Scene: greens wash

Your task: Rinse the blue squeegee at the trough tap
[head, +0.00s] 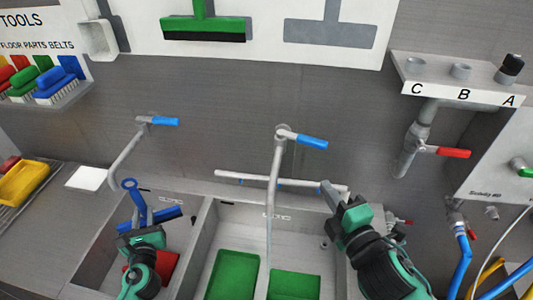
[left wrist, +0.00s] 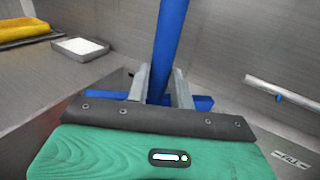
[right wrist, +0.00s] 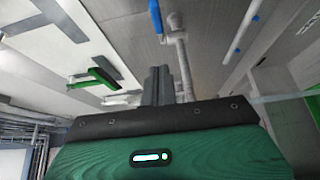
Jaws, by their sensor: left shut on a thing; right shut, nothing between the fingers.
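The blue squeegee (head: 141,204) is upright in the left trough basin (head: 92,250), its handle loop at the top. My left gripper (head: 140,228) is shut on it. In the left wrist view the blue handle (left wrist: 169,45) stands between the fingers, with part of the blue head (left wrist: 203,103) behind them. The left tap (head: 125,160), with a blue lever (head: 165,121), stands behind this basin. The middle tap (head: 275,170) has a blue lever (head: 312,142), and a thin pale streak like water hangs below its spout. My right gripper (head: 328,190) is shut and empty, right of that spout.
A red item (head: 165,268) lies in the left basin beside my gripper. Green trays (head: 232,275) lie in the middle basin. A red-levered pipe (head: 420,140) and hoses stand at the right. A yellow tray (head: 22,183) is at far left.

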